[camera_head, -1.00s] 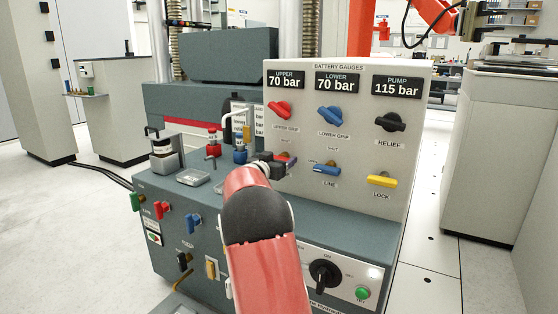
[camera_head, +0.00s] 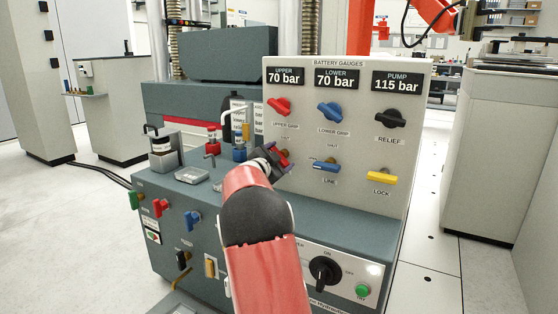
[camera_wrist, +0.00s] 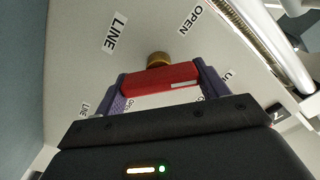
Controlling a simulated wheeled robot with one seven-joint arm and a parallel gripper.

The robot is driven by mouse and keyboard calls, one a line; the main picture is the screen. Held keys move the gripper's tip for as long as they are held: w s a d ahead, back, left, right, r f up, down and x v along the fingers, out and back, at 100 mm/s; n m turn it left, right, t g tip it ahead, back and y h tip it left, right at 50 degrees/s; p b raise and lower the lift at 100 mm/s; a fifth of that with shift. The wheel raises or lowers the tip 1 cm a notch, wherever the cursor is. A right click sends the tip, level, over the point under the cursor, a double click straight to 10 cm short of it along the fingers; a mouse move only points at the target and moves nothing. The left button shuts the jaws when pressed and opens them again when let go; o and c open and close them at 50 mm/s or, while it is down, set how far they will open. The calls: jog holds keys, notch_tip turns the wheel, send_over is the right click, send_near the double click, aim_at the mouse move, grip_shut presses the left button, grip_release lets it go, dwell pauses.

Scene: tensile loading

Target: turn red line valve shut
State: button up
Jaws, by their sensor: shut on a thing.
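The red line valve handle (camera_head: 282,157) is on the light grey gauge panel, below the red upper grip knob (camera_head: 280,107). It slants down to the right in the head view and is partly hidden by my gripper (camera_head: 272,156). In the wrist view the red handle (camera_wrist: 160,78) lies across between my two purple fingers, with its brass stem (camera_wrist: 158,59) behind it. My gripper (camera_wrist: 160,85) is shut on the handle at its two ends. A LINE label (camera_wrist: 115,32) and an OPEN label (camera_wrist: 190,20) show on the panel there.
The blue line valve handle (camera_head: 326,167) sits close to the right, lying nearly level. A yellow lock handle (camera_head: 382,178) is further right. A bent pipe (camera_head: 228,125) and small fittings stand left of my gripper on the bench top.

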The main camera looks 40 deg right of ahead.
jog(key=m, duration=0.1)
jog(key=m+b, duration=0.1)
jog(key=m, duration=0.1)
jog(key=m+b, duration=0.1)
jog(key=shift+f+m, duration=0.25)
jog(key=shift+m, duration=0.15)
jog(key=m+b, duration=0.2)
jog(key=m, duration=0.2)
jog(key=shift+s, duration=0.1)
jog(key=shift+m, duration=0.3)
jog(key=o, duration=1)
jog(key=shift+r, duration=0.1)
jog(key=v, duration=0.7)
jog(key=shift+s+a, duration=0.15)
jog(key=shift+a, duration=0.25)
